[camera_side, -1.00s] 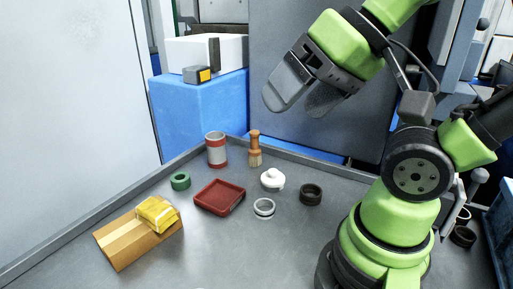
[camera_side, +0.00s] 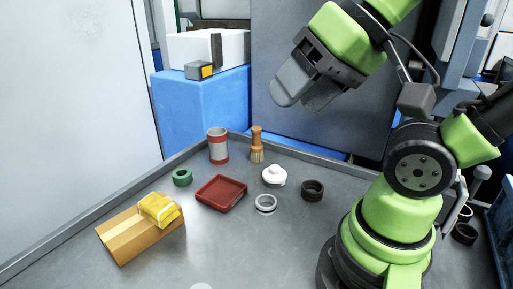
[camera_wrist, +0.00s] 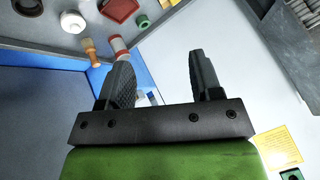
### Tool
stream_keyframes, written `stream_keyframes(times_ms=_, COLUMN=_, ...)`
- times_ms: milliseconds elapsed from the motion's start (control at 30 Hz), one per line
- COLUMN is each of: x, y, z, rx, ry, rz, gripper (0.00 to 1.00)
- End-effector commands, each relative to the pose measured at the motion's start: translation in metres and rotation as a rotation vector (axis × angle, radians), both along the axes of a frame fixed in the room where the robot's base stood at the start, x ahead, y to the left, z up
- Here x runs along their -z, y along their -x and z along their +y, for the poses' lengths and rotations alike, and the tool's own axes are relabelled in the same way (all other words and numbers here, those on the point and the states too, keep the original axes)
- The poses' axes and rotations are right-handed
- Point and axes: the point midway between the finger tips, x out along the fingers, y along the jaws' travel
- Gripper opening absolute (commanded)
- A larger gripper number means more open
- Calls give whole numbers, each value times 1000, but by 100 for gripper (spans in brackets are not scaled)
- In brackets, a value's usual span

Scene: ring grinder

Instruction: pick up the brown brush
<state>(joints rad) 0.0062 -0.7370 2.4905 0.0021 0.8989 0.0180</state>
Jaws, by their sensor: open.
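The brown brush (camera_side: 257,146) stands upright near the back edge of the table in the side view, with its wooden handle up and pale bristles down. It also shows in the wrist view (camera_wrist: 91,52) at the upper left. My gripper (camera_side: 298,98) is high above the table, up and to the right of the brush in the side view. Its two fingers are apart and nothing is between them. The gripper also shows in the wrist view (camera_wrist: 160,75), clear of the brush.
A red and grey can (camera_side: 218,146) stands just left of the brush. A white knobbed part (camera_side: 274,176), dark ring (camera_side: 313,190), silver ring (camera_side: 265,204), red tray (camera_side: 206,203), green ring (camera_side: 182,177) and wooden block (camera_side: 125,240) with a yellow packet (camera_side: 160,210) lie nearer.

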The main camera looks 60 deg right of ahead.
Motion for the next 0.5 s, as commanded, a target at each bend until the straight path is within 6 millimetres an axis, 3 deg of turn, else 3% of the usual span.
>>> stream_keyframes(times_ms=133, x=-7, y=-25, z=-9, rx=185, ry=-99, rz=56, gripper=59)
stream_keyframes(times_ms=267, x=-10, y=-68, z=-32, rx=507, ry=-269, rz=133, gripper=59)
stream_keyframes(times_ms=500, x=13, y=-147, z=-103, rx=1177, ry=-624, rz=239, gripper=59)
